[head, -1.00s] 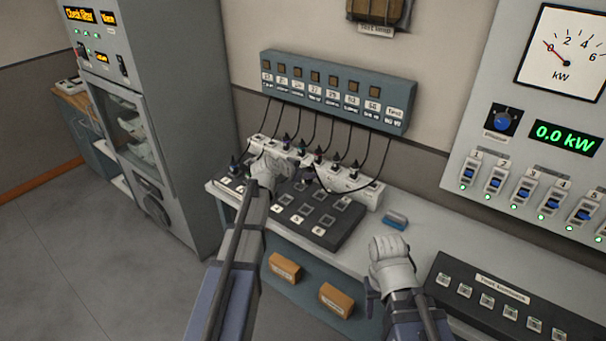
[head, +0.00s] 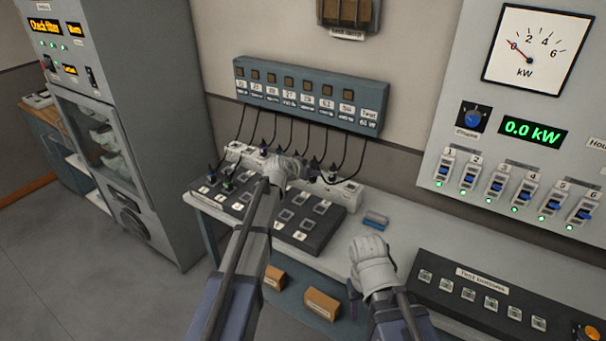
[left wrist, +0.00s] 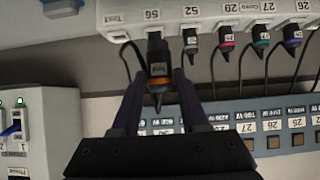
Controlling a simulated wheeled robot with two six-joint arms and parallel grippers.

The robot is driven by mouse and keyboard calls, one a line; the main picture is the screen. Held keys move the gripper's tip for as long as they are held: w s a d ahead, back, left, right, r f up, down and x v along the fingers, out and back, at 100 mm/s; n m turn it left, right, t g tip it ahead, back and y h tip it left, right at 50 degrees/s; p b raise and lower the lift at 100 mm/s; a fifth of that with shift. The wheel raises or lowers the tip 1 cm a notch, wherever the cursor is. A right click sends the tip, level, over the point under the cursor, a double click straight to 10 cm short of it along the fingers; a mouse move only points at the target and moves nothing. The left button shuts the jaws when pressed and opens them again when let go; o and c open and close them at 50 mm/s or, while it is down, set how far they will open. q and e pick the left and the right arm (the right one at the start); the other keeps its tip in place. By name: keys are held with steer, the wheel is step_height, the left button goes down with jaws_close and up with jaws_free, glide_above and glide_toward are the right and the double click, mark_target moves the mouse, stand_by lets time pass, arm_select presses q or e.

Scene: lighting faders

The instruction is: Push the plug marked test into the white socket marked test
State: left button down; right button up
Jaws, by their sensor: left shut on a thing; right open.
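In the left wrist view, seen upside down, my left gripper (left wrist: 157,92) is shut on a dark plug with an orange band (left wrist: 158,72). The plug is in front of the white socket strip (left wrist: 180,22), by the label 50; I cannot tell whether it is in a socket or read its marking. The label Test (left wrist: 114,18) is on the strip beside 50. In the head view my left gripper (head: 308,171) is at the strip (head: 345,190) and hides part of it. My right gripper (head: 372,250) is open and empty, over the bench front.
More plugs with coloured bands (left wrist: 227,45) stand along the strip, their cords hanging from the blue-grey labelled panel (head: 310,98). A blue block (head: 375,220) and a black button panel (head: 480,290) are to the right.

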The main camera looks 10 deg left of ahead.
arm_select(q)
steer(key=w+d, duration=0.9)
steer(key=d, duration=0.4)
steer(key=shift+w+d, duration=0.15)
steer(key=shift+d, duration=0.15)
stand_by(0.3)
steer(key=shift+f, duration=0.15)
steer(key=shift+f+b, duration=2.1)
steer(key=shift+b, duration=0.2)
steer(key=shift+f, duration=0.3)
steer(key=shift+f+b, duration=0.8)
steer(key=shift+b, duration=0.25)
steer(key=shift+f+b, duration=0.95)
stand_by(0.6)
stand_by(0.5)
